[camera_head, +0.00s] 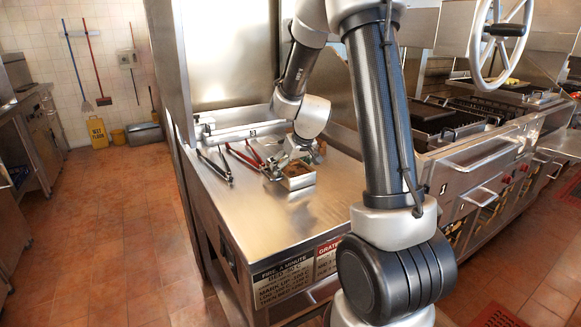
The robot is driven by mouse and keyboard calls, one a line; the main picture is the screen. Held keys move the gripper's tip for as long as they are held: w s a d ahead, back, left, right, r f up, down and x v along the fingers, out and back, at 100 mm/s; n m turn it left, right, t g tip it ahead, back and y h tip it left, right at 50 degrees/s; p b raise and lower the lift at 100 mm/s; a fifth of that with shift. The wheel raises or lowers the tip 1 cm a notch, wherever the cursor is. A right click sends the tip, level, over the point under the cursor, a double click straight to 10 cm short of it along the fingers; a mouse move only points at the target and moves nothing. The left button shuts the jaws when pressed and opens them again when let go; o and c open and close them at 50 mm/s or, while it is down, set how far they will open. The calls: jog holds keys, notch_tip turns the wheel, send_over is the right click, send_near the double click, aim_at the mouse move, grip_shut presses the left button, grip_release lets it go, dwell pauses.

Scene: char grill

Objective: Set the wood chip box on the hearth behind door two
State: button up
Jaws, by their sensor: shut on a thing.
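The wood chip box (299,183) is a small open-topped metal box with brown contents. A small dark label, which may be a numeral two, sits on a horizontal metal bar (228,136) at the back of the counter. The hearth and what lies behind any door are not clearly visible.
Dark-handled and red-handled tongs (218,168) lie left of the box. The grill (465,122) with its handwheel (499,31) stands at right. A sign (285,284) hangs on the counter front. The left aisle is clear.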

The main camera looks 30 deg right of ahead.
jog(key=o, duration=1)
jog(key=shift+f, duration=0.1)
jog(key=shift+o, duration=0.2)
